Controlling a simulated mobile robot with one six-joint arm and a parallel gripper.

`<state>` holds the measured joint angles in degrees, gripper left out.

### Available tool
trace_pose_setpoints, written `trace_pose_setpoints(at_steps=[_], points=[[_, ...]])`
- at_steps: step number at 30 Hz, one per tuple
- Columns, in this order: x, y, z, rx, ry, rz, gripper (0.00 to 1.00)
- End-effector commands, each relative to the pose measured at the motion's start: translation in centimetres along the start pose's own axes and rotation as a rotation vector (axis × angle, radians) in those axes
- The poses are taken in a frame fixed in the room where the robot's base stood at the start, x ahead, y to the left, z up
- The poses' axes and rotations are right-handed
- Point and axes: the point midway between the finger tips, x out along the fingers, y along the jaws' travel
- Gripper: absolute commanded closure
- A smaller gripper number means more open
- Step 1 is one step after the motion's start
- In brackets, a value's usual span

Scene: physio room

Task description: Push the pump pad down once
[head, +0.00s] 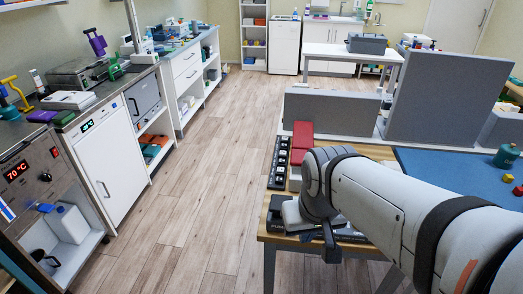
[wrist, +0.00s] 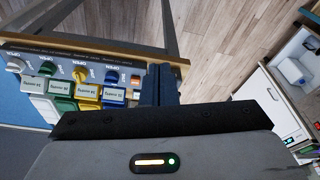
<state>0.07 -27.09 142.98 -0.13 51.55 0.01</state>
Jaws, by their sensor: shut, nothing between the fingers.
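No pump pad can be made out for certain in either view. A squat teal container (head: 506,157) with a small top stands on the blue surface at the far right of the head view; I cannot tell whether it carries a pump pad. My gripper (head: 331,246) points down over the near edge of the wooden table (head: 261,225), well to the left of that container. Its dark blue fingers (wrist: 161,84) are together with nothing between them, beside a panel with coloured knobs in the wrist view.
The dark panel (wrist: 100,57) bears white, green, yellow and blue knobs. A red block (head: 302,140) and a black row of sockets (head: 278,160) are on the table. Grey screens (head: 446,100) stand behind. The wooden floor (head: 215,180) to the left is clear.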

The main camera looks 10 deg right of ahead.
Motion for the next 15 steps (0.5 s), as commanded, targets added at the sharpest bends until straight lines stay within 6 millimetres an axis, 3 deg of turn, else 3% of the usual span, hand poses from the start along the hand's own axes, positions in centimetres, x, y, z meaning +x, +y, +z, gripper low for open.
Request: trace_pose_setpoints(at_steps=[5,10,15], points=[[-1.6,0.3,-3.6,0.033,-0.035,-0.002,1.00],[-2.6,0.5,-9.9,0.122,-0.099,0.004,1.00],[-1.9,0.6,-15.8,0.211,-0.158,0.015,1.00]])
